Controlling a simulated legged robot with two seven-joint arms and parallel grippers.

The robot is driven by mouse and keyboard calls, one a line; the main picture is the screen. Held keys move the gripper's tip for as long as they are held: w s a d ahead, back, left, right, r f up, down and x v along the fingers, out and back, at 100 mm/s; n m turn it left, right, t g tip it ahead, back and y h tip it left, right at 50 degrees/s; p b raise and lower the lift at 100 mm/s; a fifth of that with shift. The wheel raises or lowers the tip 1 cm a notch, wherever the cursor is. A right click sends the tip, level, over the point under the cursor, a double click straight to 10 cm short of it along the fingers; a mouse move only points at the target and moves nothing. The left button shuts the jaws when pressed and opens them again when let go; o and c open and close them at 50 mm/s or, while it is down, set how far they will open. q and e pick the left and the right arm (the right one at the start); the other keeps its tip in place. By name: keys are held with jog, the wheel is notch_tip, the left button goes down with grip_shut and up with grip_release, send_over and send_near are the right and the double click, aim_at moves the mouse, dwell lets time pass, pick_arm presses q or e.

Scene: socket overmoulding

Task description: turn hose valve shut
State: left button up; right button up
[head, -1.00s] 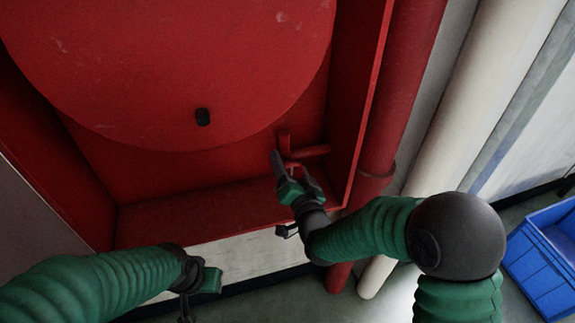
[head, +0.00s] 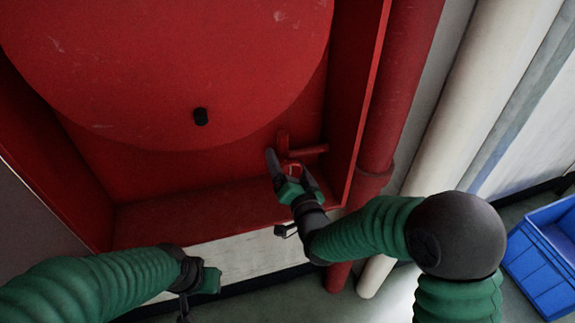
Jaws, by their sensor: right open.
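The red hose valve (head: 308,151) is a short pipe with an upright lever (head: 283,140) in the lower right corner of the red cabinet. My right gripper (head: 287,160) is open just below the valve, its fingers pointing up toward it. A small red part shows between the fingers; I cannot tell whether they touch it. My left gripper (head: 200,285) is at the lower left, below the cabinet and away from the valve; its fingers are mostly hidden.
A red pipe (head: 395,90) and a pale pipe (head: 480,95) run along the right. A blue crate (head: 545,262) stands on the floor at far right.

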jog(key=p+v, duration=1.4)
jog(key=v, duration=0.2)
jog(key=shift+s+d, duration=0.15)
jog(key=shift+s, duration=0.2)
